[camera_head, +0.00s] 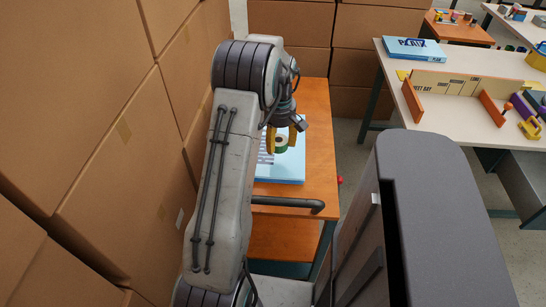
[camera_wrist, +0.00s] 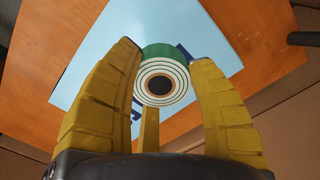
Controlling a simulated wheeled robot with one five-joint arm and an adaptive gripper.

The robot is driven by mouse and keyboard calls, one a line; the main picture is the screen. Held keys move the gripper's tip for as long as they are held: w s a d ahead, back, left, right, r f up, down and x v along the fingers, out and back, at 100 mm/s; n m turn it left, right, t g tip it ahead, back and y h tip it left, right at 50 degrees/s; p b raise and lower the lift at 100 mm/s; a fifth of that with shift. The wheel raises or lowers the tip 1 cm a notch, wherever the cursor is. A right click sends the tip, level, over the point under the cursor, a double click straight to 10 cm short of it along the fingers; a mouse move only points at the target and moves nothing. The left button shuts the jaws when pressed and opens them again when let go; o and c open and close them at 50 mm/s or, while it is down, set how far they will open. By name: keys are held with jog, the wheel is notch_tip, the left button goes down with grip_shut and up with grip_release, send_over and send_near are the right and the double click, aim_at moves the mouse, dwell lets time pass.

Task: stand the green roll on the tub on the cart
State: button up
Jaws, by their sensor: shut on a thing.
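The green roll (camera_head: 281,144) is between the yellow fingers of my gripper (camera_head: 282,141) in the camera_head view. In the wrist view the green roll (camera_wrist: 160,52) shows its ringed white end with a dark centre hole, held between the fingers of my gripper (camera_wrist: 160,68). My gripper is shut on it, over a light blue flat-topped thing (camera_head: 284,176), perhaps the tub, on the orange cart (camera_head: 317,122). The light blue surface (camera_wrist: 90,72) also fills much of the wrist view. Whether the roll touches it, I cannot tell.
Stacked cardboard boxes (camera_head: 105,120) form a wall close on the left, with more boxes (camera_head: 290,22) behind the cart. A pale table (camera_head: 450,134) with a blue box (camera_head: 413,50) and tools stands at the right. A small striped thing (camera_head: 265,151) is beside the gripper.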

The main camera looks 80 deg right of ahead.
aim_at(273, 162)
jog(key=shift+w+a+f, duration=0.65)
jog(key=shift+w+a, duration=0.05)
jog(key=shift+a, duration=0.05)
jog(key=shift+f, duration=2)
jog(key=shift+f, duration=0.1)
jog(key=o, duration=0.9)
notch_tip(273, 162, up, 12)
jog(key=shift+r+p, duration=0.15)
jog(key=shift+p, duration=0.3)
